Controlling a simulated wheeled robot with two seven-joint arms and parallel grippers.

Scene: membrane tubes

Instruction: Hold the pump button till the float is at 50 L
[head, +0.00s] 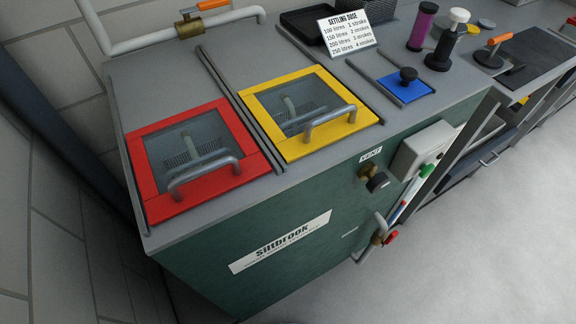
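A green button (427,171) sticks out at the lower edge of a pale grey box (419,148) on the front of the dark green tank cabinet (290,245); I take it for the pump button. A slim sight tube (406,201) slants down beside it, with small blue and red parts. Which part is the float, and its level against any litre marks, is too small to read. Neither of my grippers is in view.
Red (148,183) and yellow (265,103) framed hatches with handles are shut on top. A settling dose card (346,30) stands behind. Floor at right is clear.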

